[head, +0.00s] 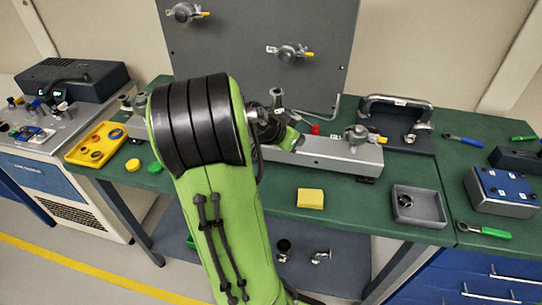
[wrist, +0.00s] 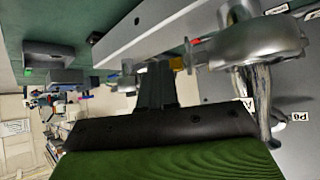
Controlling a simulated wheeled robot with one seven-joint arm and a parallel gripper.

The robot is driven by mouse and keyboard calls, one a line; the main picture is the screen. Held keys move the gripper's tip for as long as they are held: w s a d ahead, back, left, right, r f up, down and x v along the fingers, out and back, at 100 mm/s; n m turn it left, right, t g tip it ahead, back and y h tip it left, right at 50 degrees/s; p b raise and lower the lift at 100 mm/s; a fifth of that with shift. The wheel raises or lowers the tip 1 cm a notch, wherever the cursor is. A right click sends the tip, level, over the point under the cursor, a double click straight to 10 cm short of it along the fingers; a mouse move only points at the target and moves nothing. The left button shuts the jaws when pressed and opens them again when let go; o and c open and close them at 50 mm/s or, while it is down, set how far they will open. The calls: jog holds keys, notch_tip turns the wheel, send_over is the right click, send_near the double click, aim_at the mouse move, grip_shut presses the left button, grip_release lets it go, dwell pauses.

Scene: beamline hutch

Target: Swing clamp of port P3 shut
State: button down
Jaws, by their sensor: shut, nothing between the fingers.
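In the wrist view my gripper (wrist: 158,88) is shut and empty, its dark fingers together beside a grey rail (wrist: 150,28). A large grey metal clamp fitting (wrist: 250,45) is close on the right, apart from the fingers as far as I can tell. In the head view the long grey rail (head: 325,152) lies on the bench, with a clamp (head: 357,137) with a yellow tip at its right part. My arm hides the rail's middle, and my fingers are not clear there. I cannot read a P3 label, so I cannot tell which clamp is P3's.
A grey upright panel (head: 225,55) behind carries two yellow-tipped clamps (head: 185,12). On the green bench (head: 350,205) are a yellow block (head: 310,198), a grey tray (head: 420,220), a yellow tray (head: 80,152) and a handled black plate (head: 395,115). A hex key (head: 335,105) stands behind the rail.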

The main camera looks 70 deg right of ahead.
jog(key=d, duration=0.1)
jog(key=d+n+b, duration=0.1)
jog(key=d, duration=0.1)
jog(key=shift+s+d+f+t, duration=0.1)
jog(key=shift+s+f+t, duration=0.05)
jog(key=shift+s+t, duration=0.25)
jog(key=shift+d+n+b, duration=0.3)
jog(key=shift+d+b, duration=0.2)
jog(key=shift+d, duration=0.25)
